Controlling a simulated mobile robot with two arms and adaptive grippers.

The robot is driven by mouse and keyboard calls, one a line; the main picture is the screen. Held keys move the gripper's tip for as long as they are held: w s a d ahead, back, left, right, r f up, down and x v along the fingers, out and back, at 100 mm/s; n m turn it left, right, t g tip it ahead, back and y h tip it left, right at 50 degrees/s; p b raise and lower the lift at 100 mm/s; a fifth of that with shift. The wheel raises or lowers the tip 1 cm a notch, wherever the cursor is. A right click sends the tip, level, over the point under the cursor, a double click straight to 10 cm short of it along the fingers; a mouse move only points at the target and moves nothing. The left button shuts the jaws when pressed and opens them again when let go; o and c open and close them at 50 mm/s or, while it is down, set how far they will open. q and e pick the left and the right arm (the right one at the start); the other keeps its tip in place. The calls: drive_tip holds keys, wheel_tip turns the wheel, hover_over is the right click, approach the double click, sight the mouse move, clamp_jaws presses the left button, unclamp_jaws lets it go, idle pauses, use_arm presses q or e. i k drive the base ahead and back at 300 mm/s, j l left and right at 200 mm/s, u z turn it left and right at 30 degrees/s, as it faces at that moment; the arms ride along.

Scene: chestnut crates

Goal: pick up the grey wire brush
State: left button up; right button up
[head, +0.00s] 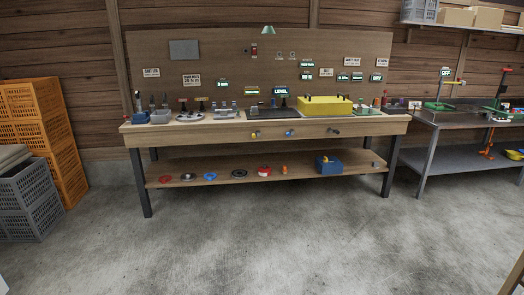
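I cannot pick out the grey wire brush for certain; the small tools are too tiny at this distance. Several small upright tools stand at the left end of the wooden workbench (170,135), near a small grey bin (160,117). More small items sit along its top on both sides of a yellow box (325,106). Neither of my grippers is in view.
Open concrete floor (280,240) lies before the bench. The lower shelf (210,181) holds coloured rings and a blue box (328,166). Orange crates (58,125) and grey crates (30,205) stand at left. A metal table (465,158) stands at right.

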sight(254, 110)
drive_tip(key=i, duration=2.4)
